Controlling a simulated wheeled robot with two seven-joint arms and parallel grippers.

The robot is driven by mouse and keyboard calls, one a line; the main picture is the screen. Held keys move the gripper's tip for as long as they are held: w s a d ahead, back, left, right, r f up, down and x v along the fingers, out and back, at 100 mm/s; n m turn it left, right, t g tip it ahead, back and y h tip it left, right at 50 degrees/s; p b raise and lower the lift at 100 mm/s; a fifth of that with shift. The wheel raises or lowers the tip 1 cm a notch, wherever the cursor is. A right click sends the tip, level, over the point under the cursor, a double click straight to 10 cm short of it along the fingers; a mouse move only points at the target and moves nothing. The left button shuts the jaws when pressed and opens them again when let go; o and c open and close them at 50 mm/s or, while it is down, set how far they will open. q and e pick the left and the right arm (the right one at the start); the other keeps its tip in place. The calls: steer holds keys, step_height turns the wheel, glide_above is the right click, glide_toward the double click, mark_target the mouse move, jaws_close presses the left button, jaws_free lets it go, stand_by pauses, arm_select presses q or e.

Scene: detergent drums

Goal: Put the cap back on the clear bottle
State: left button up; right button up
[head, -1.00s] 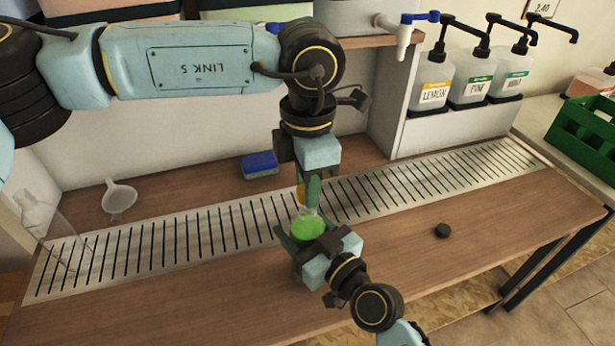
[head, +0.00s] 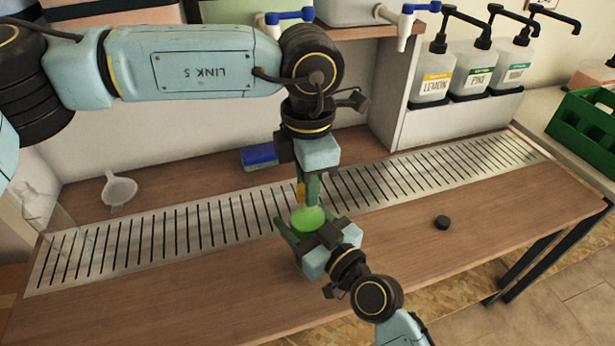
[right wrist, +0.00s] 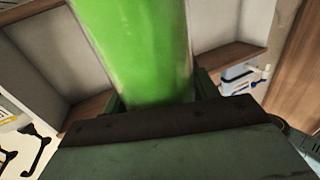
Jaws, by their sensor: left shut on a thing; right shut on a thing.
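My right gripper (head: 308,234) is shut on a bottle of green liquid (head: 306,219) above the bench. The bottle's green side also fills the top of the right wrist view (right wrist: 140,50). My left gripper (head: 309,190) points down from above, right over the bottle's top. It is shut on a small orange-yellow piece (head: 300,192), mostly hidden by the fingers. I cannot tell whether this piece touches the bottle's mouth. An empty clear bottle (head: 42,207) is at the far left.
A slotted metal drain strip (head: 190,235) runs along the wooden bench. A white funnel (head: 118,190) and a blue sponge (head: 258,155) lie behind it. Pump bottles (head: 470,75) and a green crate (head: 585,120) stand at the right. The front right bench is clear.

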arm_select(q)
steer(key=shift+f, duration=0.35)
arm_select(e)
jaws_close()
arm_select(q)
steer(key=m, duration=1)
steer(key=shift+m, duration=0.3)
steer(key=m, duration=1)
steer(key=shift+s+m, duration=0.1)
steer(key=shift+m, duration=0.3)
steer(key=m, duration=1.4)
steer(key=shift+f, duration=0.1)
